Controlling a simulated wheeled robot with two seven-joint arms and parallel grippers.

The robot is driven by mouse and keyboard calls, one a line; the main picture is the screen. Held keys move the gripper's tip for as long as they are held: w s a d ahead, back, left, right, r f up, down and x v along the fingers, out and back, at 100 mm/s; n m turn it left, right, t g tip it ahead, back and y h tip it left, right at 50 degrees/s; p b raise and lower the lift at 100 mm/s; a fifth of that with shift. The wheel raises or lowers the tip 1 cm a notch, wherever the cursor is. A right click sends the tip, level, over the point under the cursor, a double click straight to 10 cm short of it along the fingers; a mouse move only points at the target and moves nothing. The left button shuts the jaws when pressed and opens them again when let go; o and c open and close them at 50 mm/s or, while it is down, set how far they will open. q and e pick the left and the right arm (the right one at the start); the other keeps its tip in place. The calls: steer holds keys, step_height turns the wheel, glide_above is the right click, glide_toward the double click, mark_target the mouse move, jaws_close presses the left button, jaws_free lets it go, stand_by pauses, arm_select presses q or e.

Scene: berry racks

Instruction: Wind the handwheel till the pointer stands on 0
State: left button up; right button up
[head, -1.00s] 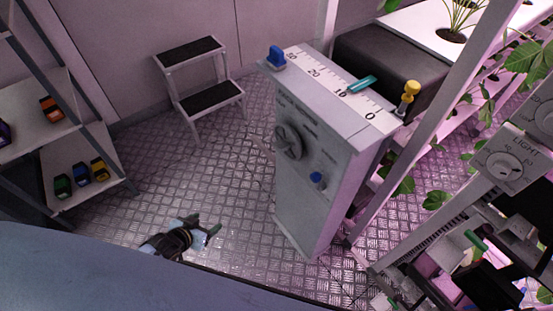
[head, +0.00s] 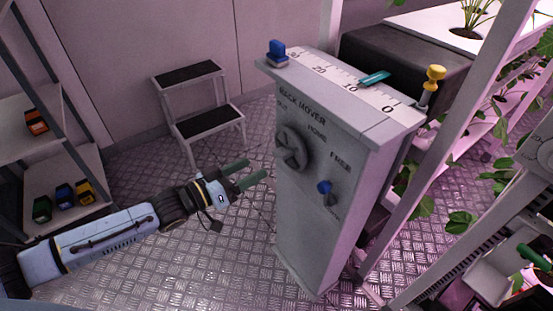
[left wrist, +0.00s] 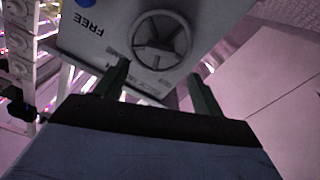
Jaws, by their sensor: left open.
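The grey handwheel (head: 292,148) is on the front of a pale cabinet (head: 310,215); in the left wrist view it shows as a spoked ring (left wrist: 160,40). The teal pointer (head: 374,78) lies across the scale (head: 335,77) on the cabinet top, close to the 10 mark. The scale runs from 30 at left to 0 at right. My left gripper (head: 257,169) is open and empty, just left of the wheel and a little lower, apart from it. In the left wrist view its fingers (left wrist: 160,84) point towards the wheel. My right gripper (head: 527,268) shows partly at lower right.
A blue knob (head: 325,187) marked FREE sits on the cabinet front, right of the wheel. A blue block (head: 277,52) and a yellow-topped pin (head: 433,78) stand on top. A step stool (head: 205,105) is behind. Plants and white posts crowd the right.

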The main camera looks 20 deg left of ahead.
mark_target(277, 156)
arm_select(q)
steer(key=b+x, duration=0.1)
steer(key=x, duration=0.6)
steer(key=shift+w+d+b, duration=0.2)
steer(key=shift+b, duration=0.2)
steer(key=shift+w+d, duration=0.35)
steer(key=shift+w, duration=0.1)
arm_select(e)
steer(key=w+a+r, duration=0.1)
steer(key=a+r, duration=0.2)
steer(key=r, duration=0.2)
steer(key=shift+w+y, duration=0.2)
steer(key=shift+y, duration=0.1)
arm_select(q)
steer(key=shift+c, duration=0.4)
arm_select(e)
steer(key=shift+r, duration=0.1)
arm_select(q)
steer(key=c, duration=0.9)
